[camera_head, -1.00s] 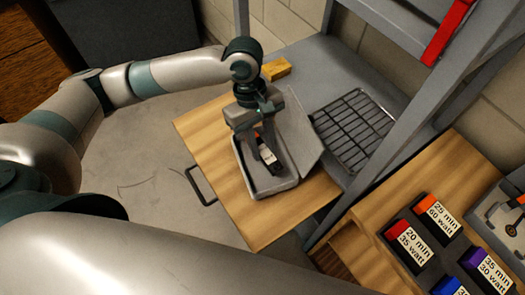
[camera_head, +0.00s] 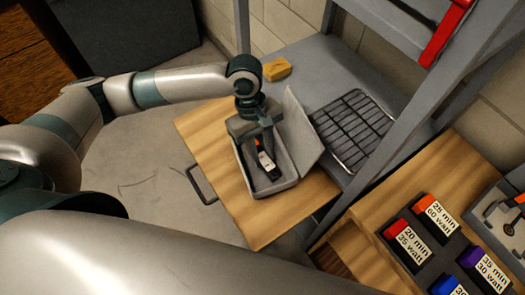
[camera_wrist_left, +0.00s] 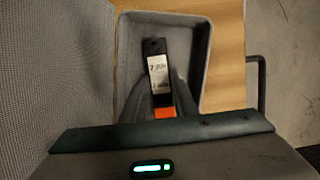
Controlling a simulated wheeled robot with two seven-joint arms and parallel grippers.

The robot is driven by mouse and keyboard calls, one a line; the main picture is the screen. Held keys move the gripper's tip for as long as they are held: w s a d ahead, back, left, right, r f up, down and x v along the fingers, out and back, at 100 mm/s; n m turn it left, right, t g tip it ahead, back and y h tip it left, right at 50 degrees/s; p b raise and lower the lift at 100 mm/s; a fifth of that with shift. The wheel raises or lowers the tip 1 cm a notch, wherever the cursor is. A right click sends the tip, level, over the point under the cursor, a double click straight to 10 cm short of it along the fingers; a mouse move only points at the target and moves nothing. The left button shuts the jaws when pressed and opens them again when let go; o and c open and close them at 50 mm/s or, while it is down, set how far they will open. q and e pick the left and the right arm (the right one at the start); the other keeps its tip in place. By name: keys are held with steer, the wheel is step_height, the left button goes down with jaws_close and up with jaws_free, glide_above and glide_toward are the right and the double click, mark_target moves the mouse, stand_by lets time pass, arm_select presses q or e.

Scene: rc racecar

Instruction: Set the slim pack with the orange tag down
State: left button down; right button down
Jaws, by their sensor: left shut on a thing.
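The slim pack (camera_head: 265,162) is black with a white label and an orange tag at its gripper end. My left gripper (camera_head: 260,143) is shut on it at the tagged end. The pack is inside the open grey box (camera_head: 278,189), between its walls. The left wrist view shows the pack (camera_wrist_left: 158,72) between my fingers (camera_wrist_left: 161,100), with the orange tag (camera_wrist_left: 165,112) nearest the palm. I cannot tell whether the pack touches the box floor. My right gripper is not in view.
The box's open lid (camera_head: 300,128) stands on its right side. The box rests on a wooden drawer or board (camera_head: 215,150) with a dark handle (camera_head: 201,186). A wire rack (camera_head: 352,127) and a yellow block (camera_head: 277,69) lie on the grey shelf. Labelled packs (camera_head: 408,240) are at lower right.

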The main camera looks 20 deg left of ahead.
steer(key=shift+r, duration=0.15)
arm_select(q)
steer(key=c, duration=1.4)
jaws_free()
steer(key=shift+f, duration=0.1)
steer(key=b+v, duration=0.1)
steer(key=v, duration=1.1)
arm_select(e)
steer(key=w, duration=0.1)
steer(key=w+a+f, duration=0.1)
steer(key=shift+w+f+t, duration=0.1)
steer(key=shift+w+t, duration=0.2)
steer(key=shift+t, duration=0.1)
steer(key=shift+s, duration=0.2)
